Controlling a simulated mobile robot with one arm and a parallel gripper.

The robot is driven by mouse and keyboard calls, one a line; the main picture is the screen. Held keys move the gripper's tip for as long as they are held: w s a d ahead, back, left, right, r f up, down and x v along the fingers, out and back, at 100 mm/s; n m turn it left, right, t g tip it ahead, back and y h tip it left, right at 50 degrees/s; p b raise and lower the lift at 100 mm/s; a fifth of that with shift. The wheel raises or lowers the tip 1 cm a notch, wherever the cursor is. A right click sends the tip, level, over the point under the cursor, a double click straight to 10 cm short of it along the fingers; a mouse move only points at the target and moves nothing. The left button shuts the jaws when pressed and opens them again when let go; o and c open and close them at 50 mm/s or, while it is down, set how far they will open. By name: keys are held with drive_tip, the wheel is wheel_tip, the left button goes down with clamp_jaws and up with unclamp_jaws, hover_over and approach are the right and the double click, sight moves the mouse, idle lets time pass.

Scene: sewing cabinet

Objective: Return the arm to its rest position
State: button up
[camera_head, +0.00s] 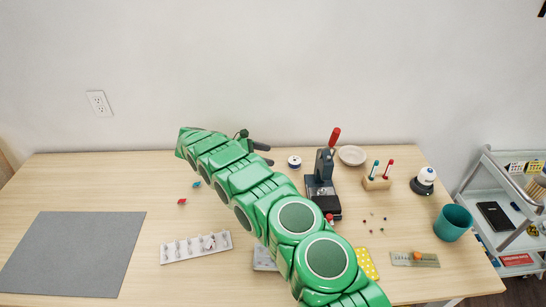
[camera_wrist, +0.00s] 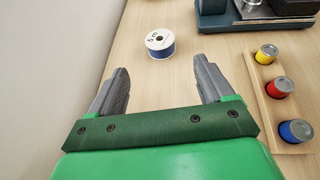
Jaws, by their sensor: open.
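My green arm reaches from the lower right of the head view across the table toward the back. My gripper (camera_head: 270,154) is at its far end, low near the back edge and the wall. In the wrist view my gripper (camera_wrist: 160,65) shows two grey fingers spread apart with nothing between them. A white spool with blue thread (camera_wrist: 160,43) stands on the table just beyond the fingertips, apart from them. It also shows in the head view (camera_head: 294,161), right of the gripper.
A dark press with a red handle (camera_head: 322,180) stands right of the arm. A wooden rack with yellow, red and blue capped pots (camera_wrist: 277,88) is close to the right finger. A white strip tray (camera_head: 196,247) and grey mat (camera_head: 72,253) lie left. A teal cup (camera_head: 453,223) stands right.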

drive_tip(key=shift+a+r, duration=0.1)
drive_tip(key=shift+a, duration=0.15)
drive_tip(key=shift+r, duration=0.15)
drive_tip(key=shift+s+d+r, duration=0.15)
drive_tip(key=shift+d+r, duration=0.05)
drive_tip(key=shift+r, duration=0.1)
drive_tip(key=s+d+r+m+g+y, duration=0.4)
drive_tip(key=s+r+m, duration=0.3)
drive_tip(key=s+r, duration=0.45)
drive_tip(key=s+a+r+m+y, duration=0.2)
drive_tip(key=s+r+m+y, duration=0.15)
drive_tip(key=s, duration=0.65)
drive_tip(key=s+a+r+m+y, duration=0.2)
drive_tip(key=s+r+m+y, duration=0.15)
drive_tip(key=s, duration=0.55)
drive_tip(key=s+a+r+m+y, duration=0.3)
drive_tip(key=s+r+y, duration=0.1)
drive_tip(key=s, duration=0.6)
drive_tip(key=s+d+r+m+h, duration=0.1)
drive_tip(key=s+d+r+m, duration=0.1)
drive_tip(key=s+d, duration=1.5)
drive_tip(key=shift+s+d+r+m+h, duration=0.2)
drive_tip(key=shift+s+d+m+h, duration=0.1)
drive_tip(key=shift+d, duration=0.05)
